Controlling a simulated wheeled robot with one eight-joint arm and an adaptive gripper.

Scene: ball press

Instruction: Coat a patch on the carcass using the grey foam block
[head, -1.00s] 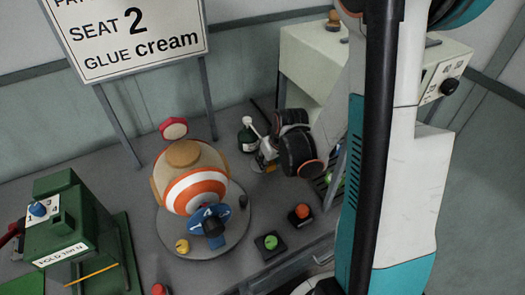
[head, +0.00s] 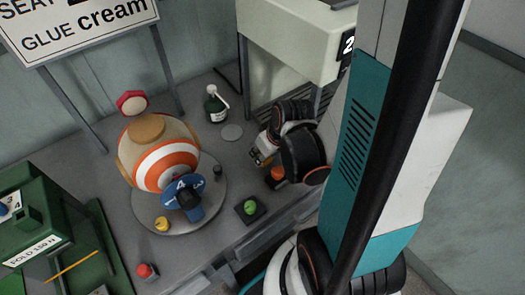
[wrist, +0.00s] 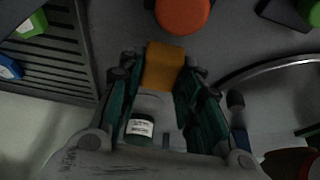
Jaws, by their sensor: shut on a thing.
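The carcass (head: 165,158) is a ball with a tan upper shell and orange and white rings, on a round grey turntable (head: 213,212). A blue numbered three-armed piece (head: 185,196) is at its front. My gripper (head: 259,158) is to the right of the carcass, clear of it. In the wrist view my gripper (wrist: 163,75) is shut on an orange-amber block (wrist: 165,62) between its fingertips. I see no grey on this block, and no separate grey foam block shows. The green bottle (head: 214,106) with a white label stands behind my gripper, next to a grey disc (head: 232,132).
A green button (head: 249,208), an orange button (head: 277,174) partly behind my gripper, and a red button (head: 146,271) line the table front. A cream press housing (head: 290,45) is at the back right, a green machine (head: 45,225) at the left. A sign (head: 80,25) stands behind.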

